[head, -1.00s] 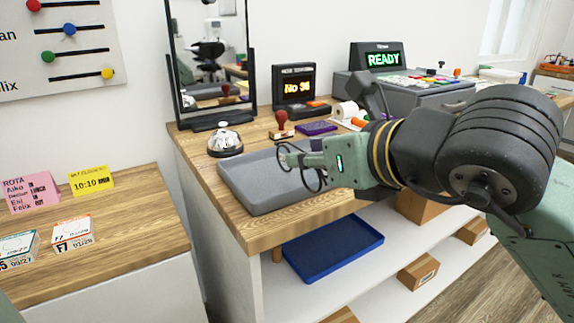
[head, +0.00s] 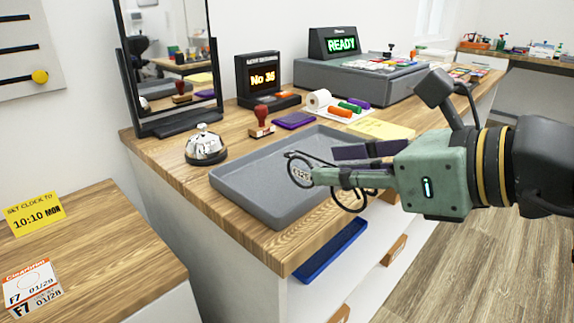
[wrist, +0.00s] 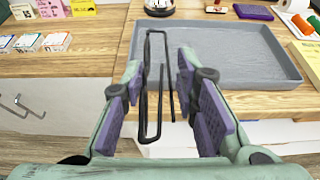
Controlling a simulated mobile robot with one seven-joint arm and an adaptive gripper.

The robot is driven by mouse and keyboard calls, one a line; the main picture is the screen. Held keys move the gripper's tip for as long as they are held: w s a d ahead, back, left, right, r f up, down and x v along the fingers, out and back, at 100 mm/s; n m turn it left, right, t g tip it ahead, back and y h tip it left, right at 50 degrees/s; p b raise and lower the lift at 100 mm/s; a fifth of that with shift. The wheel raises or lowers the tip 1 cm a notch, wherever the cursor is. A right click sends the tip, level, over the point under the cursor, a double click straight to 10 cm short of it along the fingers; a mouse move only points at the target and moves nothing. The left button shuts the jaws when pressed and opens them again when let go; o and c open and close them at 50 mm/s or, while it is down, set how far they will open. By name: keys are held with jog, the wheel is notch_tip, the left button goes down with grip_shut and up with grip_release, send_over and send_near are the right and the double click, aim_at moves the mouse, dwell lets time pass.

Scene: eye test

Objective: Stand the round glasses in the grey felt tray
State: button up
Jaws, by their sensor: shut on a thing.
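My gripper (head: 328,166) is shut on a pair of round glasses (head: 288,165) with thin black frames. In the head view they show at the front right part of the grey felt tray (head: 250,200), and one lens hangs out past its front edge. In the wrist view the black frame (wrist: 144,110) stands between the purple finger pads, before the tray's near rim (wrist: 240,87). I cannot tell the exact height of the glasses over the tray. The part of the tray that shows is empty. My gripper hides part of the glasses.
A bell (head: 205,146) stands left of the tray. A red-handled stamp (head: 262,122) and a purple pad (head: 294,120) lie behind it. A mirror (head: 170,60) rises at the back left. A yellow pad (head: 385,129) lies to the right. A blue tray (head: 330,250) is below the counter.

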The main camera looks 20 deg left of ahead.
jog(key=w+a+p, duration=0.1)
jog(key=w+a, duration=0.1)
jog(key=w, duration=0.2)
jog(key=w+a+f, duration=0.1)
jog(key=w+a, duration=0.2)
jog(key=w, duration=0.1)
jog(key=w+a+p, duration=0.1)
jog(key=w+a, duration=0.2)
jog(key=w, duration=0.2)
jog(key=shift+a+f+p, duration=0.1)
jog(key=shift+f+p, duration=0.1)
jog(key=shift+p, duration=0.1)
jog(key=shift+w+f, duration=0.1)
jog(key=shift+w, duration=0.05)
jog(key=shift+f, duration=1.75)
jog(key=shift+f, duration=0.25)
jog(key=o, duration=0.9)
jog(key=shift+r, duration=0.1)
jog(key=shift+r, duration=0.2)
jog(key=v, duration=1.2)
jog(key=shift+b, duration=0.4)
